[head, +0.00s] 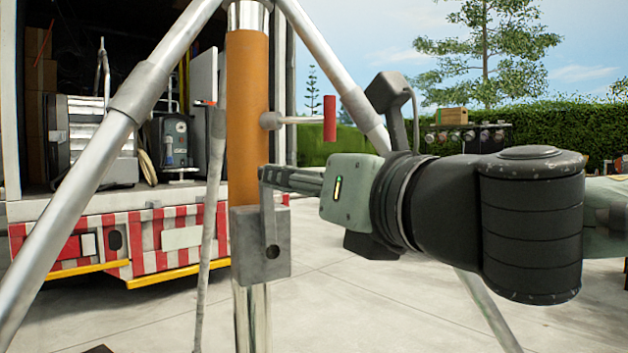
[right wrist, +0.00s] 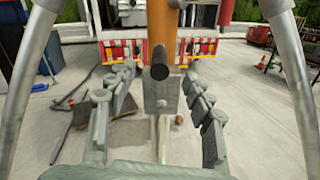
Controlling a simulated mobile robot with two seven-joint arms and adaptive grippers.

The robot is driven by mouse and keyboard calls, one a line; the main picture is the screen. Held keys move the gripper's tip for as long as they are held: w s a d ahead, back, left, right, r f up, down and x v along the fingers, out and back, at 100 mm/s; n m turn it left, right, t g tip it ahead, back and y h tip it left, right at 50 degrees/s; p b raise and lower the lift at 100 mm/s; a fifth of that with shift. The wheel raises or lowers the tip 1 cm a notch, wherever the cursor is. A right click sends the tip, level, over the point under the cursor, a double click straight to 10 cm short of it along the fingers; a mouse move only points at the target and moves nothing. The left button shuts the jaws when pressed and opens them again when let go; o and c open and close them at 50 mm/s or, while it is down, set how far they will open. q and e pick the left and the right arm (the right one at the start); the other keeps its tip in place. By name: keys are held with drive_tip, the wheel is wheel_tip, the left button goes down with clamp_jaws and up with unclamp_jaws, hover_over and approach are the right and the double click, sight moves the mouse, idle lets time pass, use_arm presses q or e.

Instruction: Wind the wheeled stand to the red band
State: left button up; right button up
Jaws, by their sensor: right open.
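The wheeled stand has an orange column (head: 248,110), bright metal tube above and below it, and splayed silver legs (head: 90,165). A grey box (head: 245,250) sits low on the column, with a flat crank arm (head: 269,225) on its side. In the right wrist view, a dark round crank grip (right wrist: 160,73) shows end-on before the box. My right gripper (head: 266,178) is open at the crank. Its fingers (right wrist: 160,76) lie left and right of the grip, with gaps visible. The crank grip is hidden in the head view. No distinct red band shows. My left gripper is out of view.
A red-handled side knob (head: 329,118) juts from the column just above my right gripper. A truck with an open cargo bay and red-white striped tail (head: 150,235) stands behind. A silver leg (head: 335,75) passes behind my wrist. Paved ground is open at right.

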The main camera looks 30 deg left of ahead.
drive_tip(key=x, duration=0.2)
drive_tip(key=shift+w+a+p, duration=0.15)
drive_tip(key=shift+a+p, duration=0.15)
drive_tip(key=shift+a, duration=0.05)
drive_tip(key=shift+x, duration=1)
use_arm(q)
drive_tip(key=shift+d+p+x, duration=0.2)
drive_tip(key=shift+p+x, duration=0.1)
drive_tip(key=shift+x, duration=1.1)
use_arm(e)
drive_tip(key=shift+x, duration=0.8)
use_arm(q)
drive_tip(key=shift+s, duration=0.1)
use_arm(e)
drive_tip(key=shift+c, duration=0.4)
